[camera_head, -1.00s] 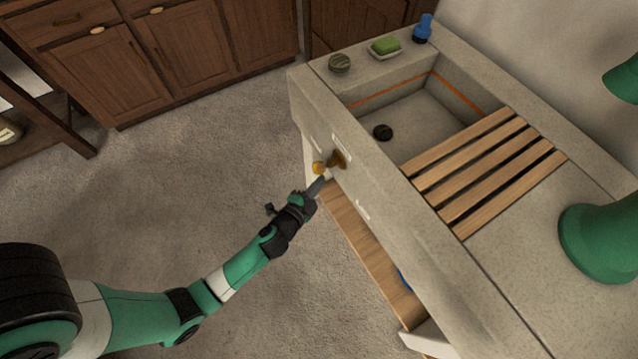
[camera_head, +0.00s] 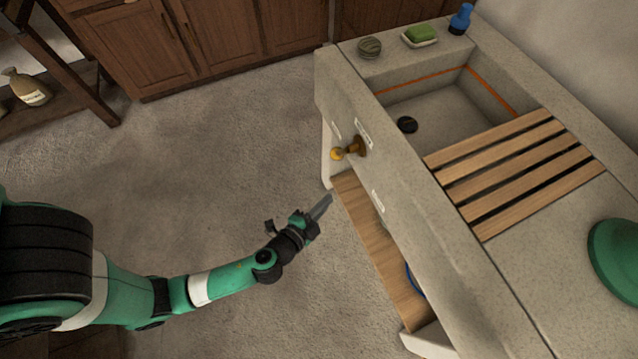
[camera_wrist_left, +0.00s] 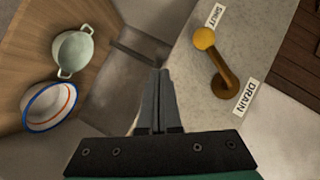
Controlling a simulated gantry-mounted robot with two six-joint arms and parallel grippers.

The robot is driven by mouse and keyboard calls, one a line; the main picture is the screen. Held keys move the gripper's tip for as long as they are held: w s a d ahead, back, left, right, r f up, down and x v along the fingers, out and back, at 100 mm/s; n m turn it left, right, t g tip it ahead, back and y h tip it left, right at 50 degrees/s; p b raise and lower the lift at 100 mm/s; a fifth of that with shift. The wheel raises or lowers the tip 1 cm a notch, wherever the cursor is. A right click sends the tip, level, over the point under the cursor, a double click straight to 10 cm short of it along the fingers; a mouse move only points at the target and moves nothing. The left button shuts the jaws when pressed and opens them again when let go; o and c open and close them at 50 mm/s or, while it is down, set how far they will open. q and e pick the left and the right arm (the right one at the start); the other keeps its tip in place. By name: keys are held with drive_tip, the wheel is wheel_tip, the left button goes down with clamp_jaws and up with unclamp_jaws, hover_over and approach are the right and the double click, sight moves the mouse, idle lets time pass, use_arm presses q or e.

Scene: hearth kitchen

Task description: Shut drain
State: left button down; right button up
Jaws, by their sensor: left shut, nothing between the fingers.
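A brass lever (camera_head: 338,154) with a round knob sticks out of the stone sink's front panel (camera_head: 410,190). In the left wrist view the lever (camera_wrist_left: 217,68) has its knob beside the SHUT label (camera_wrist_left: 214,17), and its base end is near the DRAIN label (camera_wrist_left: 242,98). The lever projects, so its exact angle is hard to tell. A dark round drain (camera_head: 407,124) lies on the basin floor. My left gripper (camera_head: 328,199) is shut and empty, apart from the lever, below and in front of it. My right gripper is not in view.
A wooden slatted rack (camera_head: 510,165) covers part of the sink. A soap dish (camera_head: 420,42) and blue bottle (camera_head: 461,19) stand on the back rim. A wooden shelf (camera_head: 385,255) under the sink holds a pale pot (camera_wrist_left: 73,53) and white bowl (camera_wrist_left: 50,106). Open floor lies left.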

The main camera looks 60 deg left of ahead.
use_arm(q)
drive_tip(key=s, duration=0.1)
drive_tip(key=s+d, duration=0.1)
drive_tip(key=shift+s+d+f, duration=0.15)
drive_tip(key=shift+s+d, duration=0.15)
drive_tip(key=shift+s, duration=0.05)
